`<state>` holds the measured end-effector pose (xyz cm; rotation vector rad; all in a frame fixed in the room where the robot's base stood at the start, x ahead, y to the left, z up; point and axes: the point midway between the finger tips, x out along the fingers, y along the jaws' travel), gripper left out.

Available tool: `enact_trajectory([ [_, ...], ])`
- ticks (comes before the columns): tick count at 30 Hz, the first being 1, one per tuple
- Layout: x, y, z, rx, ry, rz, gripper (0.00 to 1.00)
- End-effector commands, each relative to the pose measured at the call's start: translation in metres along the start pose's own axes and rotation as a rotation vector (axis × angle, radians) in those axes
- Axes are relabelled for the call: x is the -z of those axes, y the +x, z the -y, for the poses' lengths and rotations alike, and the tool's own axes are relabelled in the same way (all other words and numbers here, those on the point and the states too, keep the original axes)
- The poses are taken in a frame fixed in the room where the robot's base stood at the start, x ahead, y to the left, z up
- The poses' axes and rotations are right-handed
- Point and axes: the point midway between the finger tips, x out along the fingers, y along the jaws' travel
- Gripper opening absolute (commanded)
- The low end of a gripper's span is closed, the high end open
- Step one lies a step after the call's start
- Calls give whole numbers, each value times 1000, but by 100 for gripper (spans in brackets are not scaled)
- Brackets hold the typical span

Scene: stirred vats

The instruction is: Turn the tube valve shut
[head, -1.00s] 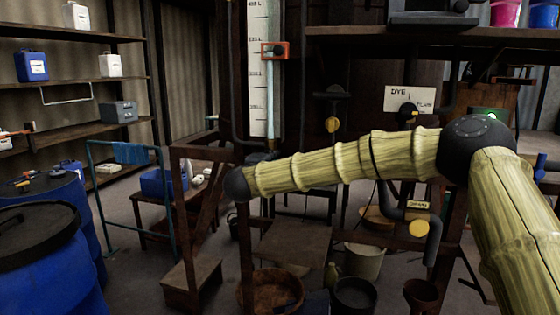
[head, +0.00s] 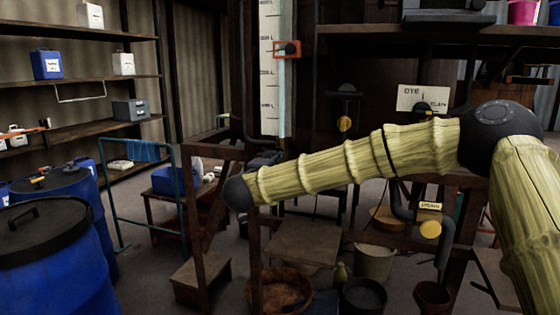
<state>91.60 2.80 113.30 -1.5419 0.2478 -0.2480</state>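The upright sight tube (head: 286,95) stands beside a white litre scale (head: 269,75) left of the middle, with an orange-framed marker (head: 287,50) on it. A dark fitting (head: 264,159) shows at the tube's foot, partly behind my arm; I cannot make out a valve handle or its position there. My bamboo-like arm reaches in from the right and crosses below the tube to a dark rounded joint. My gripper's fingers are not visible.
Yellow-ended valves stand at the dye pipe (head: 344,123) and the drain (head: 430,229). A dark wooden frame and steps (head: 201,276) stand below the arm, with a brown basin (head: 284,290) and buckets (head: 374,262). Blue drums (head: 50,262) stand at the left.

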Motion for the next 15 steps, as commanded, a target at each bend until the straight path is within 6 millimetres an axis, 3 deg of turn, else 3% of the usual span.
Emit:
enact_trajectory([
  [6,-2,-39,0,0,-1,3,35],
  [15,-1,-63,-1,-1,-1,2,35],
])
